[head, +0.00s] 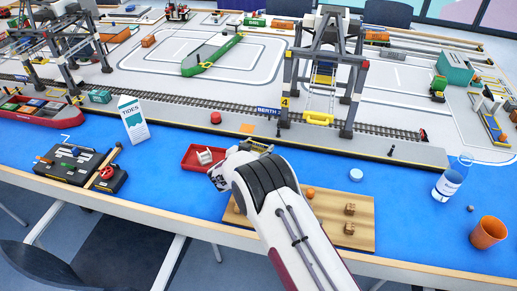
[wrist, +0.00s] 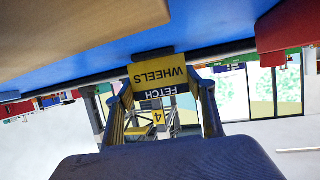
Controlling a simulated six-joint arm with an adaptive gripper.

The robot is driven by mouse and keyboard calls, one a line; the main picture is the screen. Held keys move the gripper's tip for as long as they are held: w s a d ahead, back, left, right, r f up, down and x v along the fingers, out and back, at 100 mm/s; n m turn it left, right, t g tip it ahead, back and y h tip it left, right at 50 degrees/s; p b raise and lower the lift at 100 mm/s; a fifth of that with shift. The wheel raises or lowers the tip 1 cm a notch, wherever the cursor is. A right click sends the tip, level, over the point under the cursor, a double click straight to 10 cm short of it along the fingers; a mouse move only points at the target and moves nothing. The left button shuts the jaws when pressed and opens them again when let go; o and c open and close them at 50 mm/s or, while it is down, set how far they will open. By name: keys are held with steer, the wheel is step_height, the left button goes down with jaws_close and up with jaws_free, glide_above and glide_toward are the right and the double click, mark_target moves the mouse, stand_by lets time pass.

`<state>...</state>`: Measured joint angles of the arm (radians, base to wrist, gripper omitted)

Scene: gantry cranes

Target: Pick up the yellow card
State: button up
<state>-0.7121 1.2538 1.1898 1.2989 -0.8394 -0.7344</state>
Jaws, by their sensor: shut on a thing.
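A yellow card (wrist: 163,75) with a dark band reads "FETCH WHEELS" upside down in the wrist view. It sits between the two fingers of my gripper (wrist: 163,90), which is shut on it. In the head view my gripper (head: 254,148) is beyond the wooden board and right of the red tray, mostly hidden behind my wrist. Only a small yellowish patch shows there, and I cannot make out the card clearly.
A red tray (head: 191,164) with a white spool-like thing stands at the left. A wooden board (head: 355,208) with small parts lies in front. A crane (head: 325,75) stands behind.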

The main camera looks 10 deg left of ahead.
steer(key=shift+r, duration=0.15)
steer(key=shift+r, duration=4.85)
